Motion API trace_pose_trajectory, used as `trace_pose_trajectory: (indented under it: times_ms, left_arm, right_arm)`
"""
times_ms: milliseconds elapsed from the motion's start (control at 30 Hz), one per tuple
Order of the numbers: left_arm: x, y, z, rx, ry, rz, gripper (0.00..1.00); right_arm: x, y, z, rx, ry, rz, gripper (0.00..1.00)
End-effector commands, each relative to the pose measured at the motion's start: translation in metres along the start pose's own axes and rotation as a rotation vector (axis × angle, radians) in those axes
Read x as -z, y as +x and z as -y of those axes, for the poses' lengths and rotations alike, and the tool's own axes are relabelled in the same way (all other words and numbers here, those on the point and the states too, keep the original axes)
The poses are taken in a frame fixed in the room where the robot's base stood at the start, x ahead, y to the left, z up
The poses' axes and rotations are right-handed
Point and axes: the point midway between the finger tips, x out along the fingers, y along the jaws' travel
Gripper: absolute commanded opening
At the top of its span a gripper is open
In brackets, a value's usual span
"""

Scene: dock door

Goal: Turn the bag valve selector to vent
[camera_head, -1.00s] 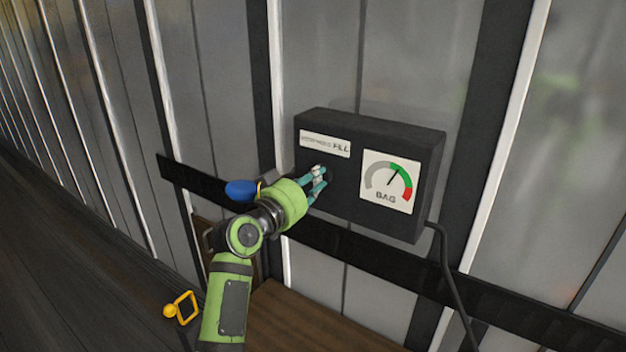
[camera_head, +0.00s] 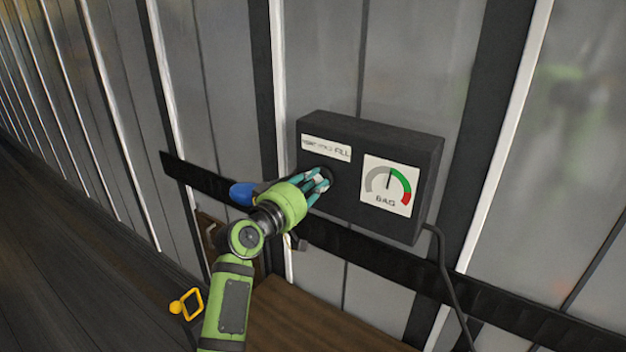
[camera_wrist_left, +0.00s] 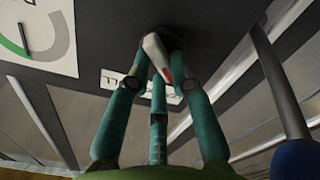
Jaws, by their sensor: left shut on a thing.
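The black valve box (camera_head: 430,170) is mounted on the grey panelled wall. A FILL label (camera_head: 326,148) is at its upper left and a BAG gauge (camera_head: 388,205) with a green and red arc is at its right. The gauge needle points about straight up. The selector knob (camera_wrist_left: 155,52), pale with a red line, sits on the box's face below the label. My left gripper (camera_head: 321,180) is shut on the knob, with its teal fingers around it, largely hiding it in the head view. My right gripper is not in view.
A black rail (camera_head: 375,258) runs along the wall below the box. A cable (camera_head: 441,285) hangs from the box's right side. A blue object (camera_head: 243,193) is beside my left gripper. A yellow fitting (camera_head: 191,303) is at the lower left. A brown wooden surface (camera_head: 310,325) lies below.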

Motion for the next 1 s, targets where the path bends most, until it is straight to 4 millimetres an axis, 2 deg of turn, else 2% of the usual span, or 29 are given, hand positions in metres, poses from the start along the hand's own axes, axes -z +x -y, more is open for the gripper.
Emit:
trace_pose_trajectory:
  times_ms: [633, 667, 700, 733, 1000]
  left_arm:
    - [0.0007, 0.0, -0.0001, -0.001, -0.059, -0.002, 0.0]
    - [0.0007, 0.0, -0.0001, -0.001, -0.059, -0.002, 0.26]
    - [0.0007, 0.0, -0.0001, -0.001, -0.058, -0.002, 0.42]
    - [0.0007, 0.0, -0.0001, -0.001, -0.058, -0.002, 0.46]
    - [0.0005, 0.0, 0.0001, 0.0, -0.056, -0.001, 0.46]
  right_arm:
    - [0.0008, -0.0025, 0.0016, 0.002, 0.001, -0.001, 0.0]
    - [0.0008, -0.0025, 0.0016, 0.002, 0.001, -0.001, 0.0]
    - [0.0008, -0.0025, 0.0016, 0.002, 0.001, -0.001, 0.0]
    - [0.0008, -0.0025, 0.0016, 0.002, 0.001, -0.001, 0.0]
    - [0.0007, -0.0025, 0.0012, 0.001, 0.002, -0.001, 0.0]
